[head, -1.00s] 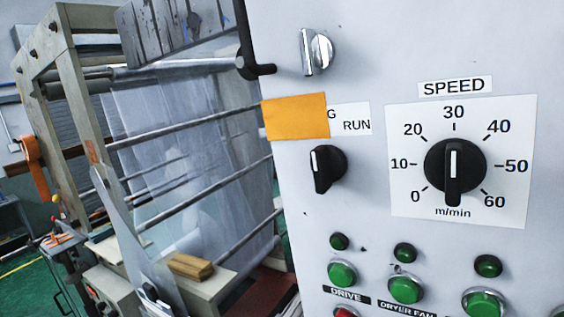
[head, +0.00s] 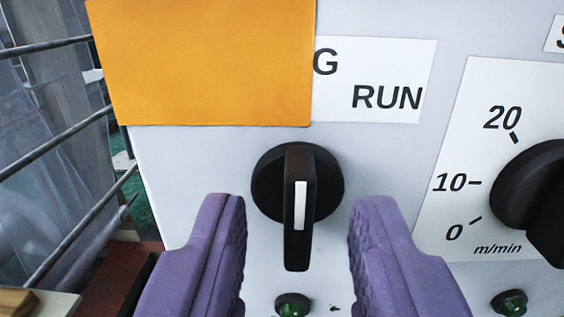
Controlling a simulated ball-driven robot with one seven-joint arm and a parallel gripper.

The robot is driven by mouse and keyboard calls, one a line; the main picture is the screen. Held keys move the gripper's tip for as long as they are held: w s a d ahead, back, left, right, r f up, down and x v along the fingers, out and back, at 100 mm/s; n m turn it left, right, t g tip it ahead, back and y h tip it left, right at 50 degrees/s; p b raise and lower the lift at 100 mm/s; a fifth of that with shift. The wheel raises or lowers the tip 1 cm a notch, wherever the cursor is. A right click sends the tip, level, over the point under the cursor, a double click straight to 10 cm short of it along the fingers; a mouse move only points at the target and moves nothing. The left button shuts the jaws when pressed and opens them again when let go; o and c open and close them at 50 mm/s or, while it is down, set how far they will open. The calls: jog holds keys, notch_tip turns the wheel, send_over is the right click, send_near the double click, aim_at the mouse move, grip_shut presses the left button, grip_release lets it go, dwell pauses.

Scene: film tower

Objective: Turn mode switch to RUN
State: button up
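The mode switch (head: 298,200) is a black rotary knob with a white line on its handle, on the pale grey panel. Its handle stands about vertical, with the white line in the upper middle part. Above it is a white label (head: 374,80) reading "G" and "RUN", RUN at the right. An orange card (head: 205,62) covers the label's left part. My gripper (head: 298,232) has purple fingers, one on each side of the handle. The fingers are open, with a clear gap to the handle on both sides.
The speed dial (head: 535,195) with its white scale is close on the right. Green buttons (head: 292,305) sit below the switch. At the left, past the panel's edge, are metal rollers (head: 60,135) with clear film.

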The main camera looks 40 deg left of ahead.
jog(key=shift+w+a, duration=0.3)
jog(key=shift+w, duration=0.15)
grip_shut()
jog(key=shift+b, duration=0.3)
jog(key=m+b, duration=0.3)
jog(key=b, duration=0.1)
jog(key=shift+d+f+m, duration=0.1)
jog(key=shift+f+m, duration=0.1)
jog(key=shift+m, duration=0.2)
jog(key=m+b, duration=0.3)
jog(key=m, duration=0.2)
jog(key=shift+r, duration=0.15)
